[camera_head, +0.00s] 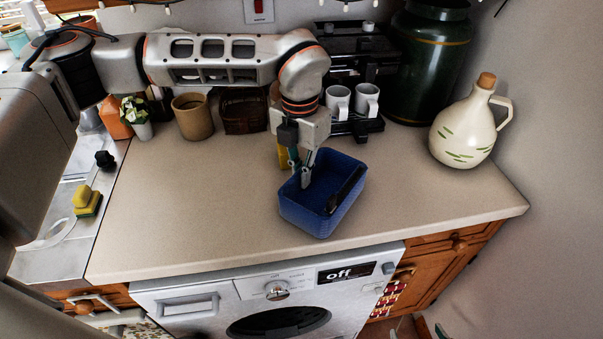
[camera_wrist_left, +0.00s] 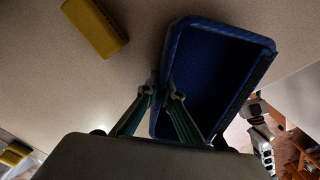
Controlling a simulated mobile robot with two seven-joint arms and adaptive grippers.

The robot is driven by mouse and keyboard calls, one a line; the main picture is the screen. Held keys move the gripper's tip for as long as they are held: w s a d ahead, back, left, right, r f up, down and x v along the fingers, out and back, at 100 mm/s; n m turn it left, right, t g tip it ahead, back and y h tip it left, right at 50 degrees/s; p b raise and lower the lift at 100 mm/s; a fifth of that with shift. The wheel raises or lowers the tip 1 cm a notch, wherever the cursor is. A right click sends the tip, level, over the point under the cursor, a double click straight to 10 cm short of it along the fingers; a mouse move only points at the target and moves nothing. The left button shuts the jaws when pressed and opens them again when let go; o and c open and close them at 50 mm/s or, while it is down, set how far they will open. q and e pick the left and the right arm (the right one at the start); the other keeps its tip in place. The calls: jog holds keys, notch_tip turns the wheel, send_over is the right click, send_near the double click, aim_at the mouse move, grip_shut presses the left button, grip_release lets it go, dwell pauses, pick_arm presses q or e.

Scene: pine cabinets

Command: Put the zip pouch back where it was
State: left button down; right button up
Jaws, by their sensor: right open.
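A blue open basket (camera_head: 310,211) with woven-looking walls is at the middle of the counter's front part. A long dark item (camera_head: 347,189) leans along its right inner side; I cannot tell if this is the zip pouch. My left gripper (camera_head: 303,178) reaches down at the basket's left wall. In the left wrist view, its fingertips (camera_wrist_left: 164,89) close in on the wall of the basket (camera_wrist_left: 210,32), one finger outside and one inside. I cannot tell whether the basket is lifted. No thing clearly shows as a zip pouch. My right gripper is out of view.
A yellow block (camera_wrist_left: 95,27) lies beside the basket, partly hidden behind my gripper in the head view.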

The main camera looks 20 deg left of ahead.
pick_arm(q)
jog(key=c, duration=2.2)
grip_release()
jog(key=shift+f, duration=0.1)
jog(key=shift+c, duration=0.2)
notch_tip(320, 180, up, 12)
jog(key=shift+a+r, duration=0.1)
jog(key=shift+r, duration=0.05)
